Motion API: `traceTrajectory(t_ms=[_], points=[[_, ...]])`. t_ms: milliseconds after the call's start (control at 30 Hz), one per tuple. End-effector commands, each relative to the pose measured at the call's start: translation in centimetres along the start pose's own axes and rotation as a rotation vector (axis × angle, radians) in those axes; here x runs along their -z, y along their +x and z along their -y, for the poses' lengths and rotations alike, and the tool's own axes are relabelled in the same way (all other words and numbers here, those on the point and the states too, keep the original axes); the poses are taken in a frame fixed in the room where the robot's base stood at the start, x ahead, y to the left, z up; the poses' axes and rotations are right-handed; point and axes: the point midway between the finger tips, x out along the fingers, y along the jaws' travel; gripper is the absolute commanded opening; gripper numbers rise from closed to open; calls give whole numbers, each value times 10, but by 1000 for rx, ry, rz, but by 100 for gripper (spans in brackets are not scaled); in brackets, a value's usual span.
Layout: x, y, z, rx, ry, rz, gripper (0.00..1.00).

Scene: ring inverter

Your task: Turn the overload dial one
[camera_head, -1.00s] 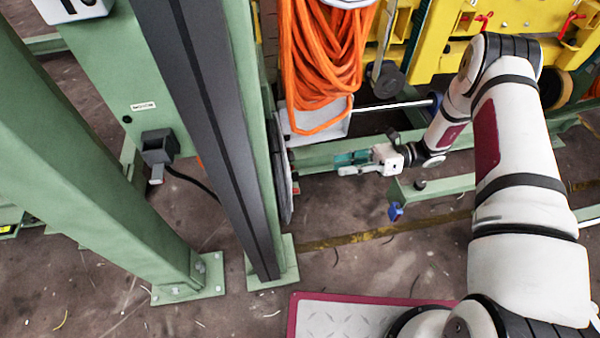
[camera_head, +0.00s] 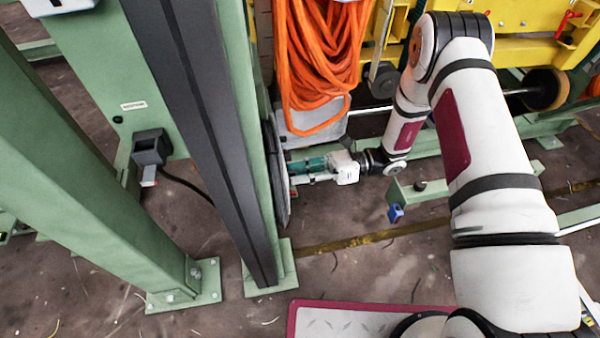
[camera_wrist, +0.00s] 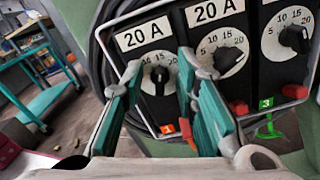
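In the wrist view, overload dial one (camera_wrist: 160,76) is the leftmost of three dials. It has a black knob on a white face, a "20 A" label above and an orange tag "1" (camera_wrist: 168,128) below. Its knob stands roughly upright. My gripper (camera_wrist: 160,66) is open, with one teal finger on each side of this dial. The right finger covers the right part of its face. I cannot tell whether either finger touches the knob. In the head view, my gripper (camera_head: 294,170) points left at the panel's edge, and the dials are hidden.
A second dial (camera_wrist: 229,57) and a third dial (camera_wrist: 294,39) stand to the right, with a green tag "3" (camera_wrist: 266,103) below. Orange rope (camera_head: 318,55) hangs just above my gripper. A green post with a dark strip (camera_head: 205,130) stands left of it.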

Motion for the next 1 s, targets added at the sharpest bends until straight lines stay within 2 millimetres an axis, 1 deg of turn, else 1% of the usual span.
traceTrajectory(t_ms=[33, 67, 100, 167, 467, 667, 867, 1000], points=[[0, 0, 0, 0, 0, 0, 28], [0, 0, 0, 0, 0, 0, 23], [0, 0, 0, 0, 0, 0, 14], [0, 0, 0, 0, 0, 0, 0], [0, 1, 0, -1, 3, 1, 0], [-1, 1, 0, -2, 50, 3, 0], [-2, 1, 2, -1, 170, 5, 0], [-2, 2, 2, -2, 284, 5, 0]])
